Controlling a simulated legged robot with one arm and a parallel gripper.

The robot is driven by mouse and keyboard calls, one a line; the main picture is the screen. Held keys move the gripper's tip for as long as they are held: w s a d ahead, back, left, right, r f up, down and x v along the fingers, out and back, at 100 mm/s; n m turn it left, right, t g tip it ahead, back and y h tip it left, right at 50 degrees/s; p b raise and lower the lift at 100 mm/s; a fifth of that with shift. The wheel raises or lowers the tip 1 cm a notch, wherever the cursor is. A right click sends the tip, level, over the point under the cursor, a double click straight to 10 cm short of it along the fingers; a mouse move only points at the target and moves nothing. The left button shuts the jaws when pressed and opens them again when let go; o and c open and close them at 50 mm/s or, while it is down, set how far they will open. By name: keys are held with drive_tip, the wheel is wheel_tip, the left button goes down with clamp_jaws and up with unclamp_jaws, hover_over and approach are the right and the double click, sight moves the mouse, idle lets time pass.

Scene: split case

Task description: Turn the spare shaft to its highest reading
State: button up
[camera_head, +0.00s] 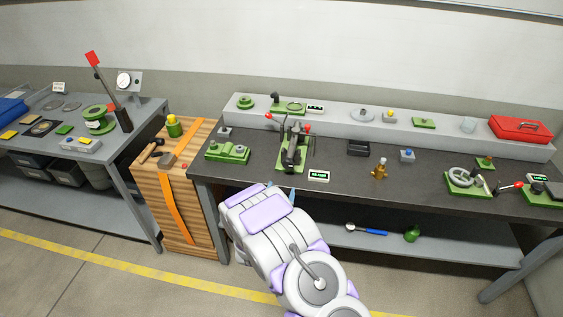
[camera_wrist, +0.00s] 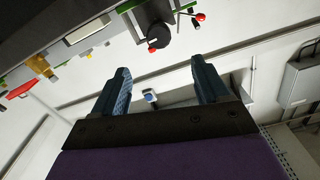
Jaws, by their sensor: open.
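A green-based device with a dark shaft-like body and red-tipped levers (camera_head: 292,150) stands on the dark bench, with a small digital display (camera_head: 318,176) beside it. In the wrist view its dark round end (camera_wrist: 158,36) shows beyond the fingers. A second device with a grey handwheel (camera_head: 462,176) and a red-tipped lever stands at the bench's right, near another display (camera_head: 540,177). I cannot tell which is the spare shaft, and the readings are too small to read. My gripper (camera_wrist: 164,78) is open and empty, apart from the device, near the bench's front edge.
A raised grey shelf (camera_head: 340,113) runs along the bench's back, with a red toolbox (camera_head: 520,129) at right. A green block (camera_head: 227,151), black tray (camera_head: 358,148) and brass piece (camera_head: 380,169) flank the middle device. A wooden crate (camera_head: 205,190) stands left.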

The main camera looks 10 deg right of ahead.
sight(289, 159)
drive_tip(key=b+x, duration=0.3)
drive_tip(key=x, duration=1.4)
drive_tip(key=shift+f, duration=0.1)
drive_tip(key=shift+c, duration=0.3)
drive_tip(key=c, duration=1)
